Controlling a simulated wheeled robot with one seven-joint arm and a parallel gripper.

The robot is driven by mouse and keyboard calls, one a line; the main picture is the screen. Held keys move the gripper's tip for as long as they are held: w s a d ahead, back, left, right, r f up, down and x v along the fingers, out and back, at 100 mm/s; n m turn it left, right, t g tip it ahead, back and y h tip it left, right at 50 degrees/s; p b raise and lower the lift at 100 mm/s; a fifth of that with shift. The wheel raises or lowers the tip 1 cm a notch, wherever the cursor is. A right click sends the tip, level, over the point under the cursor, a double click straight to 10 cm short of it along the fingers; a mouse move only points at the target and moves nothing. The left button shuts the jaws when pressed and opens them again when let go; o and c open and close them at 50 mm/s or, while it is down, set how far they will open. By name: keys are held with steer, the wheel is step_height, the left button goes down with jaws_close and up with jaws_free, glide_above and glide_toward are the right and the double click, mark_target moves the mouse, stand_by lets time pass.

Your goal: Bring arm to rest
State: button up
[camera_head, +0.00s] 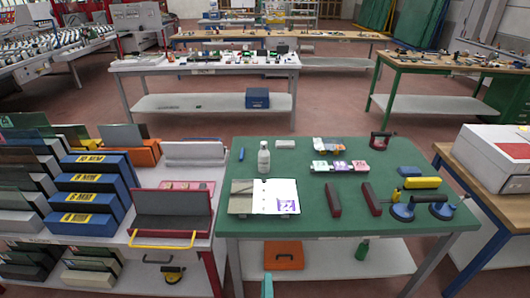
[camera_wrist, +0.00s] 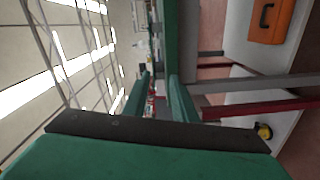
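My gripper shows in the wrist view (camera_wrist: 160,84) as two green fingers on a dark bar. The fingers stand apart with a gap between them, and nothing is held. In the head view only a small teal tip (camera_head: 267,286), which looks like part of my gripper, shows at the bottom edge. It is in front of and below the near edge of the green-topped table (camera_head: 310,228). The rest of my arm is out of view there. The wrist picture is turned on its side, and no object touches the fingers.
The green table bears a white bottle (camera_head: 264,158), an open binder (camera_head: 272,197) and suction cups (camera_head: 403,211). On its lower shelf lies an orange case (camera_head: 284,256), also in the wrist view (camera_wrist: 268,20). Left stands a rack of blue boxes (camera_head: 90,200); right, a white box (camera_head: 495,158).

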steer(key=s+r+m+g, duration=0.1)
steer(key=s+m, duration=0.6)
steer(key=s, duration=0.9)
steer(key=s+r+m+g, duration=0.1)
steer(key=s+r+m, duration=0.2)
steer(key=s+m, duration=0.5)
steer(key=s, duration=0.8)
steer(key=shift+a+r+m, duration=0.3)
steer(key=shift+a, duration=0.05)
